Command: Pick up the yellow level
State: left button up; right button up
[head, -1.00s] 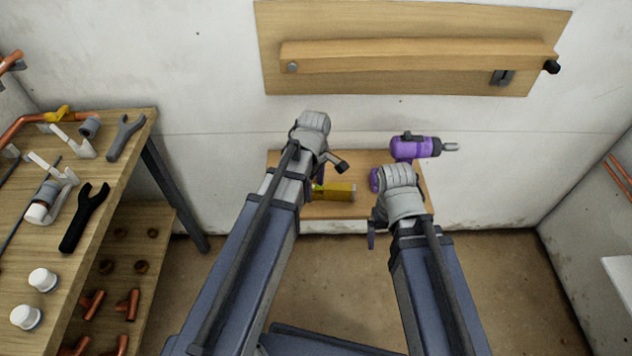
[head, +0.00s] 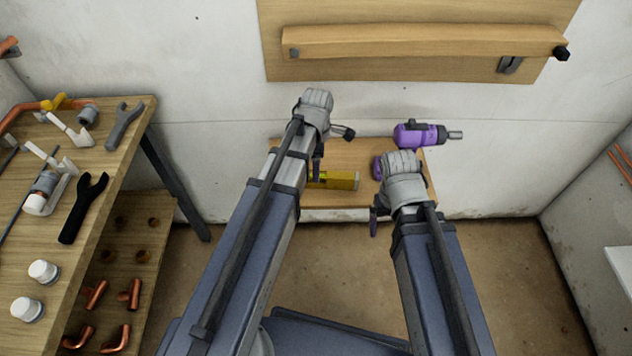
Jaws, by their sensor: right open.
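The yellow level (head: 340,180) lies on a small wooden shelf (head: 330,199) against the back wall. Its left end is partly hidden behind my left arm. My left gripper (head: 330,150) is at the level's left end, seen from above and behind; its fingers are mostly hidden, so its opening does not show. My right gripper (head: 375,217) is right of the level, in front of the shelf's right part. It is open, with no object visible in it.
A purple drill (head: 418,134) stands at the shelf's right rear. A wooden board with a rail (head: 420,42) is on the wall above. At left, a workbench (head: 100,190) carries wrenches, pipe fittings and white caps, with copper elbows on its lower shelf.

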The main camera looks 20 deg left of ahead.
pick_arm(q)
jog(key=shift+f, duration=0.4)
pick_arm(e)
jog(key=shift+f, duration=0.45)
pick_arm(q)
notch_tip(320, 180, down, 5)
jog(key=b, duration=0.5)
jog(key=shift+a+f, duration=0.1)
jog(key=shift+a, duration=0.05)
pick_arm(e)
notch_tip(320, 180, down, 5)
jog(key=shift+f, duration=0.1)
pick_arm(q)
jog(key=shift+c, duration=0.4)
grip_shut()
